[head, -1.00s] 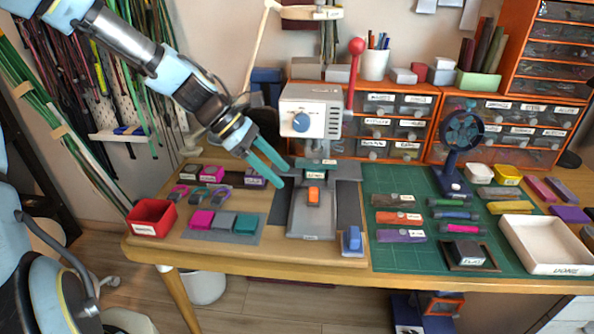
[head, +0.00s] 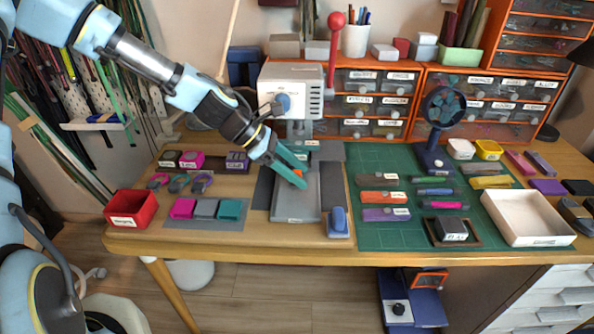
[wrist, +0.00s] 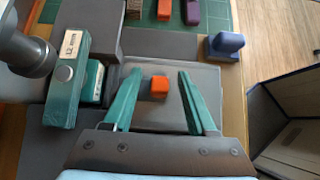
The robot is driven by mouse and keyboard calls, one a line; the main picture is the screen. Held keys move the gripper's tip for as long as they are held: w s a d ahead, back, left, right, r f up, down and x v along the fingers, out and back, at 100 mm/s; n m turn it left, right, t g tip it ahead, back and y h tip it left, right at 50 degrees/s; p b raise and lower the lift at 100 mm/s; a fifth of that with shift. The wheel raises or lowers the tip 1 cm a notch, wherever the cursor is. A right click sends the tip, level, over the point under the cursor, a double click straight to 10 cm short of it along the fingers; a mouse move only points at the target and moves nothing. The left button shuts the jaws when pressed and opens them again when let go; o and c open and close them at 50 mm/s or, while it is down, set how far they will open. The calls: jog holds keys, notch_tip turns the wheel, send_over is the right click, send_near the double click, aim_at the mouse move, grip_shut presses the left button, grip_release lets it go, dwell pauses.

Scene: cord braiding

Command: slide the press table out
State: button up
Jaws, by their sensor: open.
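The press (head: 291,92) is a light grey box with a blue knob and a red-balled lever, standing at the back of the wooden table. Its press table (head: 296,207) is a flat grey plate in front of and below the head, with an orange block on it. In the wrist view the plate (wrist: 187,107) lies under my gripper, and the orange block (wrist: 159,87) shows between the fingers. My gripper (wrist: 157,88) is open, with teal fingers apart on either side of the block. In the head view my gripper (head: 302,172) hides most of the block.
A blue-handled tool (head: 338,222) stands just right of the plate. A grey mat (head: 206,221) with coloured blocks and a red bin (head: 131,209) lie to the left. A green cutting mat (head: 380,236) with tools and a white tray (head: 527,218) are to the right.

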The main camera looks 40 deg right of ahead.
jog(key=shift+c, duration=0.4)
grip_shut()
dwell(0.4)
